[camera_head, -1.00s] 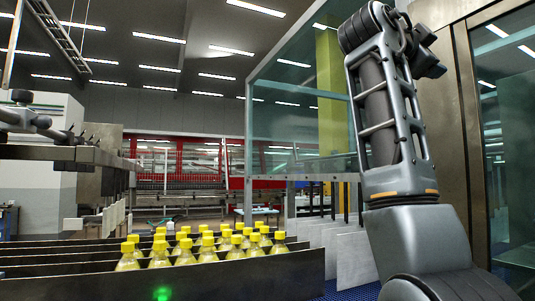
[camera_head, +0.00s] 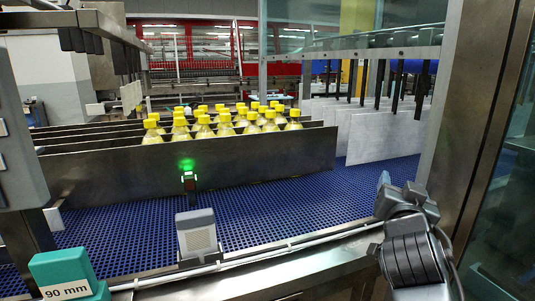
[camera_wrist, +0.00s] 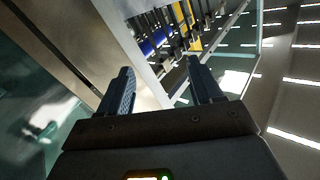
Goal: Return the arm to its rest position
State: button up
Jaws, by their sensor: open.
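My arm (camera_head: 408,245) shows at the lower right of the head view, in front of the conveyor's near edge and beside a metal post. Most of it is out of frame. In the wrist view my gripper (camera_wrist: 158,75) has its two dark blue fingers spread apart with nothing between them. The fingers point up past a metal panel, toward the conveyor area and a glass guard. I cannot clearly make out the gripper in the head view.
Yellow-capped bottles (camera_head: 222,121) stand in lanes between metal dividers (camera_head: 200,161) on a blue conveyor (camera_head: 290,202). A metal post (camera_head: 477,110) stands close to my arm. A grey sensor box (camera_head: 197,234) and a teal block marked 90 mm (camera_head: 68,272) sit along the front.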

jog(key=s+a+f+n+y, duration=0.2)
jog(key=s+f+n+y, duration=0.1)
jog(key=s+f, duration=0.8)
jog(key=s+a+f+n+y, duration=0.2)
jog(key=s+f+n+y, duration=0.1)
jog(key=s+f, duration=0.8)
jog(key=s+r+g, duration=0.1)
jog(key=s+r, duration=0.2)
jog(key=s, duration=1.2)
jog(key=s+a+r+n+g+y, duration=0.1)
jog(key=s+r, duration=0.2)
jog(key=s, duration=1.2)
jog(key=shift+a+r, duration=0.3)
